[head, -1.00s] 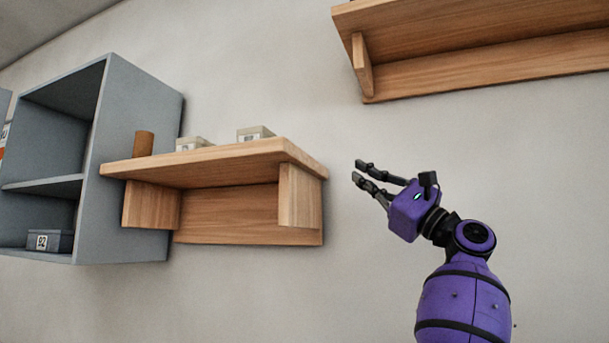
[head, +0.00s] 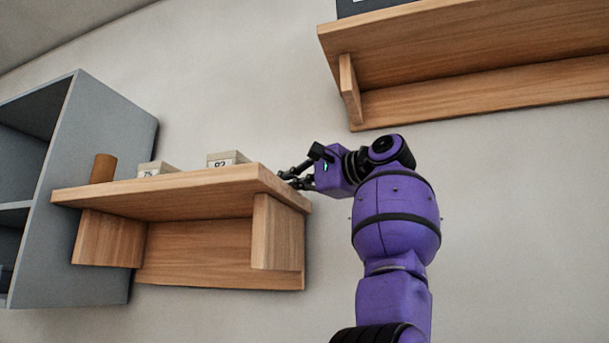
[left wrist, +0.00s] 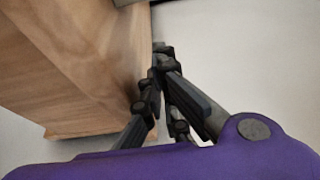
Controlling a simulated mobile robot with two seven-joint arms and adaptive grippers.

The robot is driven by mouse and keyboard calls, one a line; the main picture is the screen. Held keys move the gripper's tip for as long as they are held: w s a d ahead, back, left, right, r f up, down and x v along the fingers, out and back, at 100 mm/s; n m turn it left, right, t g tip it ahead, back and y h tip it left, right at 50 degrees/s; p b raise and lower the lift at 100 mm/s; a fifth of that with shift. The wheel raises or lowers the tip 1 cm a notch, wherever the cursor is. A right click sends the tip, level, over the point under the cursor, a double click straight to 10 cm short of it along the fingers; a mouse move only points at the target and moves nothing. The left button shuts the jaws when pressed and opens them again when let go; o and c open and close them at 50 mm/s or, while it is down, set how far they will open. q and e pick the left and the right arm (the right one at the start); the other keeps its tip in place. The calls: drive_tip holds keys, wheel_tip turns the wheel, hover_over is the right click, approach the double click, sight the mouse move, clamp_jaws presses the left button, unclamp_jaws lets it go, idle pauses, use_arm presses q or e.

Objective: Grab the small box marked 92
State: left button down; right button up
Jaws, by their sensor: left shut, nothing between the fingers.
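A small pale box (head: 229,157) stands on the wooden wall shelf (head: 180,196), near its right end. Its label seems to read 92, but its lower part is hidden by the shelf's front edge. A dark box (head: 5,279) is cut off at the left edge in the grey cabinet; its label is out of view now. My left gripper (head: 285,179) is shut and empty at the shelf's right end, right of the pale box and apart from it. In the left wrist view its fingers (left wrist: 160,60) are together beside the wooden shelf.
Another pale box (head: 157,169) and a brown cylinder (head: 103,168) stand farther left on the shelf. The grey cabinet (head: 95,200) adjoins the shelf's left end. A higher wooden shelf (head: 460,60) hangs at the upper right, with a dark object on it. The wall between is bare.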

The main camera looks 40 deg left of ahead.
use_arm(q)
drive_tip(key=shift+s+a+r, duration=0.15)
drive_tip(key=shift+a, duration=0.25)
drive_tip(key=shift+s+a+r, duration=0.1)
drive_tip(key=shift+s+a, duration=0.05)
drive_tip(key=shift+a, duration=0.25)
drive_tip(key=s, duration=0.1)
drive_tip(key=s+d+p, duration=0.1)
drive_tip(key=shift+s+d, duration=0.15)
drive_tip(key=shift+s, duration=0.2)
drive_tip(key=shift+s+d+f, duration=0.15)
drive_tip(key=shift+s, duration=0.15)
use_arm(e)
drive_tip(key=shift+w+a+r, duration=0.3)
drive_tip(key=shift+w+r, duration=0.1)
drive_tip(key=shift+r, duration=0.1)
drive_tip(key=shift+w+a+r, duration=0.25)
drive_tip(key=shift+w+r, duration=0.1)
drive_tip(key=shift+r, duration=0.1)
use_arm(q)
drive_tip(key=shift+w+f, duration=0.1)
use_arm(e)
drive_tip(key=shift+s+a+f, duration=0.1)
drive_tip(key=shift+s, duration=0.1)
